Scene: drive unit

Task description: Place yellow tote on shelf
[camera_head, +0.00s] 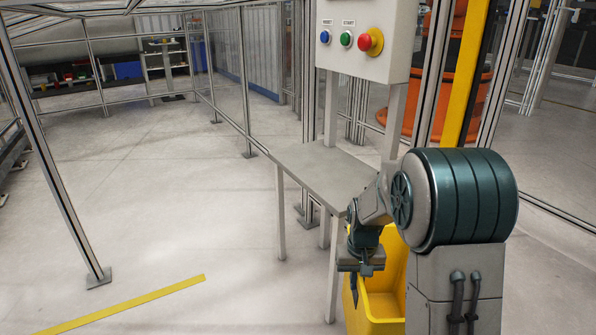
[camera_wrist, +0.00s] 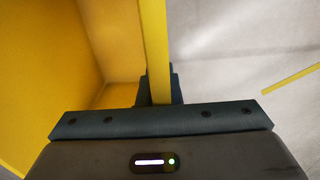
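The yellow tote (camera_head: 384,305) is at the lower right of the head view, beside my arm, with its lower part cut off by the picture edge. My gripper (camera_head: 359,277) is at its left rim. In the wrist view, the tote's wall (camera_wrist: 112,35) fills the left side. Its rim runs between the dark fingers of my gripper (camera_wrist: 159,90), which look closed on it from both sides. The grey shelf (camera_head: 318,168), a flat top on thin legs, stands beyond and left of the tote. Its visible top is bare; my arm hides its near right corner.
A control box (camera_head: 365,38) with blue, green and red buttons stands over the shelf's back. Fence posts (camera_head: 245,80) run behind it, and another post (camera_head: 60,160) stands at left. The floor left of the shelf is open, with a yellow line (camera_head: 125,303).

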